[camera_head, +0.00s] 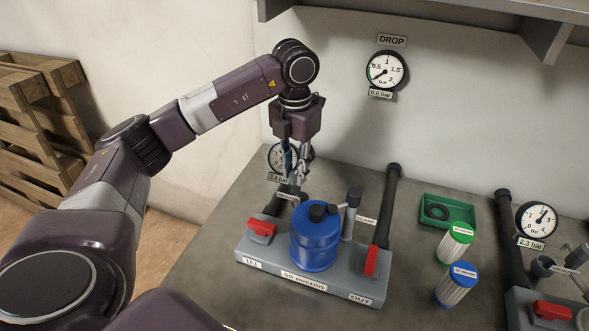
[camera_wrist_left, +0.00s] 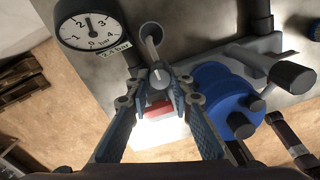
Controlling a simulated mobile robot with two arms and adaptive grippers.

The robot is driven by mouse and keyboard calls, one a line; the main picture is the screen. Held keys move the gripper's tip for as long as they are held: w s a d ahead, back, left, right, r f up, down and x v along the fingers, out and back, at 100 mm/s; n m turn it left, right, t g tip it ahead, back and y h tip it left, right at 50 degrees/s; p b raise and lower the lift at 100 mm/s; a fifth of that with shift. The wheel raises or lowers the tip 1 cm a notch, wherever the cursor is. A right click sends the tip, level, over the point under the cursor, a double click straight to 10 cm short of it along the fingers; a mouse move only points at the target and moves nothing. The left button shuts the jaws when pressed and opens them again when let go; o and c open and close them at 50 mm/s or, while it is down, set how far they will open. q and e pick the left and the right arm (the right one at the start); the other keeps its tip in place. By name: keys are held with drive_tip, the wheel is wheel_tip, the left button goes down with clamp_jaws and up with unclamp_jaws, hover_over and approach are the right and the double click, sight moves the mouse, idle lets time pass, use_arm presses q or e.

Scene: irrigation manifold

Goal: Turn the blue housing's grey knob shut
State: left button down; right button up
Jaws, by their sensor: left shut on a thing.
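The blue housing (camera_head: 316,240) stands upright on a grey manifold base (camera_head: 318,284), with dark fittings on its top. It also shows in the left wrist view (camera_wrist_left: 222,92). My left gripper (camera_head: 296,187) points down just behind and left of the housing. In the left wrist view its fingertips (camera_wrist_left: 160,82) are shut on a grey knob (camera_wrist_left: 158,76) with a pale pointer mark. The gripper hides this knob in the head view. My right gripper is not in view.
Red levers (camera_head: 262,228) (camera_head: 371,262) sit on both sides of the base. A gauge marked DROP (camera_head: 385,71) reads about zero. A green tray (camera_head: 447,212) with a black ring and two cartridges (camera_head: 455,243) (camera_head: 456,284) stand to the right. Another manifold is at the right edge.

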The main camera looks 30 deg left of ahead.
sight(294, 175)
use_arm(q)
drive_tip(key=shift+w+r, duration=0.1)
idle(0.4)
drive_tip(key=c, duration=1.7)
unclamp_jaws()
wheel_tip(294, 175, up, 12)
drive_tip(key=shift+f, duration=0.1)
